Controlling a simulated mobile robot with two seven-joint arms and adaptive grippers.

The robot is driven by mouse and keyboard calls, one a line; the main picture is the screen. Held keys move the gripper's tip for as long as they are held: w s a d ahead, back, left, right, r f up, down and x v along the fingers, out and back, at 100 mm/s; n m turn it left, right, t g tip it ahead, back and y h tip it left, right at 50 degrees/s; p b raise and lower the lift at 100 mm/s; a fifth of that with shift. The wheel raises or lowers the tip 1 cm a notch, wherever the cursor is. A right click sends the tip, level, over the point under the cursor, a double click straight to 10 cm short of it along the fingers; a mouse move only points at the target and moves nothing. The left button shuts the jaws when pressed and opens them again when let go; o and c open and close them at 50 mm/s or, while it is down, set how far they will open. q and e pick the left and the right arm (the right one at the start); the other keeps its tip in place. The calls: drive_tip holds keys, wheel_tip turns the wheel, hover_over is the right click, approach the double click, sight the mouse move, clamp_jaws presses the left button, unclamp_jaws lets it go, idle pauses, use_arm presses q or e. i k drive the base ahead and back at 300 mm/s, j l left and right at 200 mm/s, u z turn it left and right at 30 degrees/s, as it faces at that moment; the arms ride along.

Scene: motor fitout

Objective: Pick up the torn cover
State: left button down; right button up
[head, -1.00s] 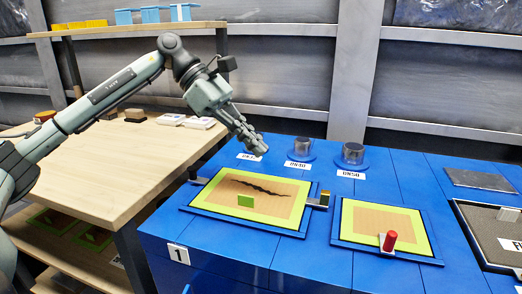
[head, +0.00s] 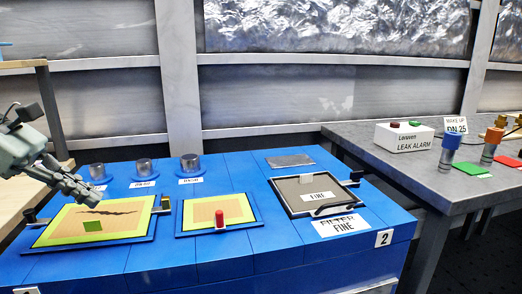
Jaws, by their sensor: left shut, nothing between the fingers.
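The torn cover (head: 130,230) lies at the left of the blue bench. My right gripper is not in view.
A smaller bordered sheet (head: 240,208) with a red knob (head: 220,219) lies to the right. Several grey cups on blue bases stand behind. A black filter tray (head: 291,204) is further right. A grey table (head: 362,138) carries a leak alarm box (head: 404,136).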

sight(121, 219)
drive_tip(key=k+l, duration=0.85)
drive_tip(key=k, duration=0.15)
